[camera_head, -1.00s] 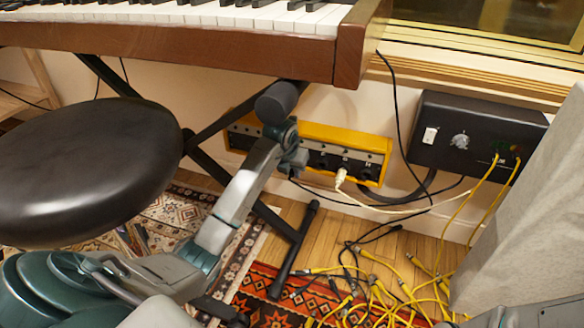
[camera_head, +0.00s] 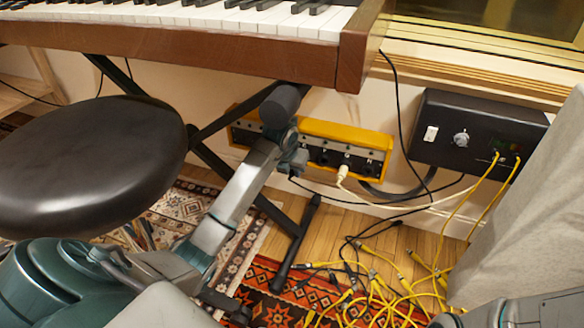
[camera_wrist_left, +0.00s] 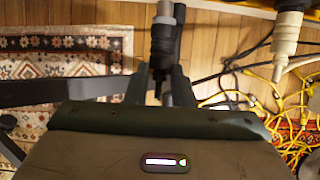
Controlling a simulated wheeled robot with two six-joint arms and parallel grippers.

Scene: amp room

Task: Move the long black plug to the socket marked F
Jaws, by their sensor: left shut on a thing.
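The yellow socket box (camera_head: 350,131) is low on the wall behind the keyboard stand, with a dark row of sockets; I cannot read their letters. My left gripper (camera_head: 293,161) is at the front of this box, left of its middle, and the arm covers part of it. In the left wrist view my left gripper (camera_wrist_left: 161,78) is shut on the long black plug (camera_wrist_left: 162,45), with a lighter grey part at its far end. Whether its tip is inside a socket is hidden. A cream plug (camera_head: 343,172) sits in the box further right; it also shows in the wrist view (camera_wrist_left: 286,42).
A black control box (camera_head: 475,135) with yellow cables hangs at right. Tangled yellow cables (camera_head: 385,290) lie on the floor. The stool (camera_head: 85,165), the stand leg (camera_head: 297,245) and the keyboard (camera_head: 200,37) hem the arm in. A grey cloth-covered block (camera_head: 525,220) stands at right.

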